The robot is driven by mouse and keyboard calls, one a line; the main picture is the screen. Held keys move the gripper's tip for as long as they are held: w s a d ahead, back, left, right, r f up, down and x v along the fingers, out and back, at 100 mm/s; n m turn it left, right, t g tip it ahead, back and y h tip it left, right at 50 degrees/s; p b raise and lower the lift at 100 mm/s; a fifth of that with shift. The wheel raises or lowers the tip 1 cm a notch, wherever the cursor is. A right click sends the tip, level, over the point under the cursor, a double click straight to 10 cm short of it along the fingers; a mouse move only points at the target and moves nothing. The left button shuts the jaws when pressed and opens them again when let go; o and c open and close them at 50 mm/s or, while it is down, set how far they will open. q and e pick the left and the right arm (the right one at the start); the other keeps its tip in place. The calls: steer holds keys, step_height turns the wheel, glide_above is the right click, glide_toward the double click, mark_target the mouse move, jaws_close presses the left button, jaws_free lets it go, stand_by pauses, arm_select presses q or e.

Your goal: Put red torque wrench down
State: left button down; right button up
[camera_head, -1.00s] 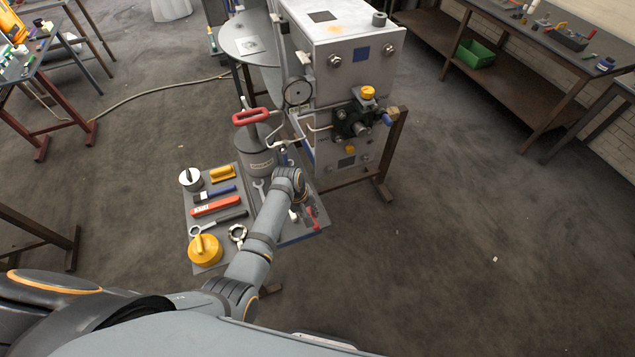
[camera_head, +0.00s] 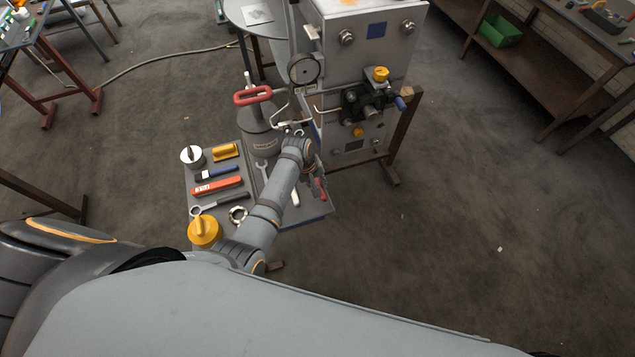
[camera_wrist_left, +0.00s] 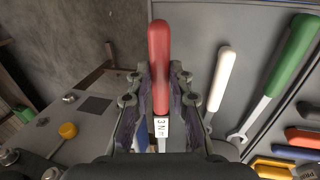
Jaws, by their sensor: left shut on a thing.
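The red torque wrench (camera_wrist_left: 159,62) has a red handle and a white label reading about "3 N m". My left gripper (camera_wrist_left: 160,100) is shut on it, with one finger on each side. In the head view the red handle (camera_head: 322,190) shows by the right edge of the grey tool board (camera_head: 318,208), and my left gripper (camera_head: 314,172) is partly hidden by my arm. In the wrist view the handle's end lies over the grey board near its edge. I cannot tell whether the wrench touches the board. My right gripper is not in view.
A white-handled tool (camera_wrist_left: 222,78) and a green-handled wrench (camera_wrist_left: 287,62) lie right of the wrench in the wrist view. The grey machine cabinet (camera_head: 345,85) stands just behind the board. A grey canister with a red handle (camera_head: 253,96) stands at the back.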

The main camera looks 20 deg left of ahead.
arm_select(q)
step_height(320, 180, down, 5)
steer(key=b, duration=0.2)
steer(key=shift+s+r+b, duration=0.1)
steer(key=shift+r+b, duration=0.1)
steer(key=shift+b, duration=0.1)
steer(key=shift+f, duration=0.3)
steer(key=c, duration=1.5)
jaws_free()
steer(key=shift+o, duration=0.3)
steer(key=o, duration=0.5)
steer(key=shift+c, duration=0.2)
